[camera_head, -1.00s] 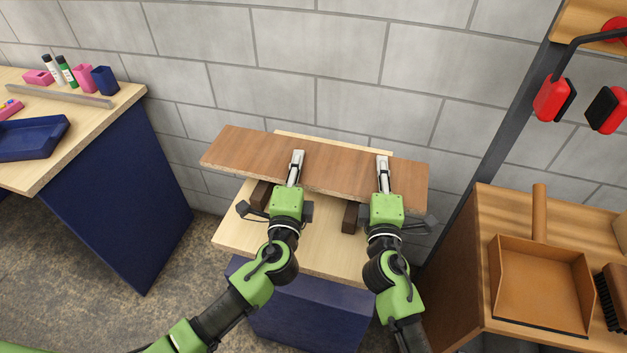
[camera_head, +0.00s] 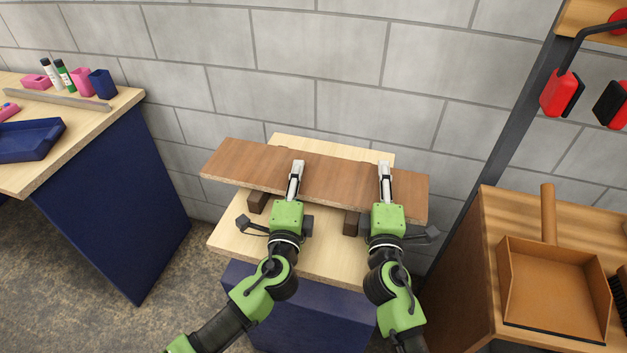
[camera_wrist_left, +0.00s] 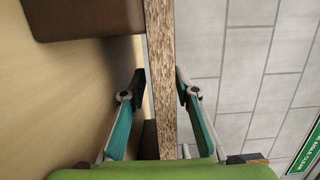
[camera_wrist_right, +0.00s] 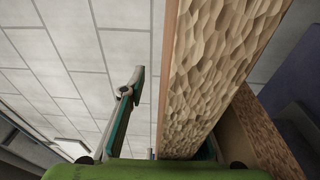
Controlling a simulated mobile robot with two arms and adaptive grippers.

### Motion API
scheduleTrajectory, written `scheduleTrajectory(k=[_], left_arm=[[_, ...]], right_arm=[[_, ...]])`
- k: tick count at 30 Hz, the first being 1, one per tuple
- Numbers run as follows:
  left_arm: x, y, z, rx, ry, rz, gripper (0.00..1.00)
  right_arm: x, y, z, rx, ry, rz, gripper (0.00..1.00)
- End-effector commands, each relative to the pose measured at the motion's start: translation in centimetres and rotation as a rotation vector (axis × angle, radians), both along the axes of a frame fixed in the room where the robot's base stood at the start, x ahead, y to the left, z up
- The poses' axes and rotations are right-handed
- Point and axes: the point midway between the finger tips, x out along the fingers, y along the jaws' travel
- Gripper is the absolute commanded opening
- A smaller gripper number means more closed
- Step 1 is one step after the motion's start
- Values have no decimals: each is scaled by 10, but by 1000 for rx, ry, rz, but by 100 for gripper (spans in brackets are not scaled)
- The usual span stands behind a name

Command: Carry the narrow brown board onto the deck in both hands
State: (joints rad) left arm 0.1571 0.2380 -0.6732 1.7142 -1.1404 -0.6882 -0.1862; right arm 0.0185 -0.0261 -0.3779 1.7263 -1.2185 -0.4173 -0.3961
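The narrow brown board (camera_head: 335,180) runs left to right over the deck (camera_head: 240,235), a pale wooden table top with dark blocks (camera_head: 257,203) on it. I cannot tell whether the board touches the blocks. My left gripper (camera_head: 298,168) is on the board's near edge left of centre; in the left wrist view its fingers (camera_wrist_left: 160,85) flank the board closely. My right gripper (camera_head: 384,170) is on the same edge further right. In the right wrist view one finger (camera_wrist_right: 138,75) shows beside the board (camera_wrist_right: 215,75), which mostly hides the other finger.
A grey block wall (camera_head: 320,60) stands behind the deck. A table with a blue tray (camera_head: 28,140) and small items is at left. A wooden cabinet with a brown dustpan (camera_head: 553,290) stands close on the right. Floor shows between the left table and the deck.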

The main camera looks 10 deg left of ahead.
Motion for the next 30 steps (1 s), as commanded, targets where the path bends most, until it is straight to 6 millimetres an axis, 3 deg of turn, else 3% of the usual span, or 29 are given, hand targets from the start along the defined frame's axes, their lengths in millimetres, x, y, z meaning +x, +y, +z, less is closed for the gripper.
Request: scheduleTrajectory(k=[1,11,24,30], left_arm=[[-1,0,-4,2,4,0,29],[-4,0,-4,0,2,-1,29],[-65,0,-3,-1,1,-1,29],[-80,1,-1,0,-1,-1,29]], right_arm=[[-4,-1,-22,-22,34,0,29],[-4,-1,-23,-26,35,0,29],[-5,-1,-23,-26,35,0,29],[-5,0,-23,-26,35,1,29]])
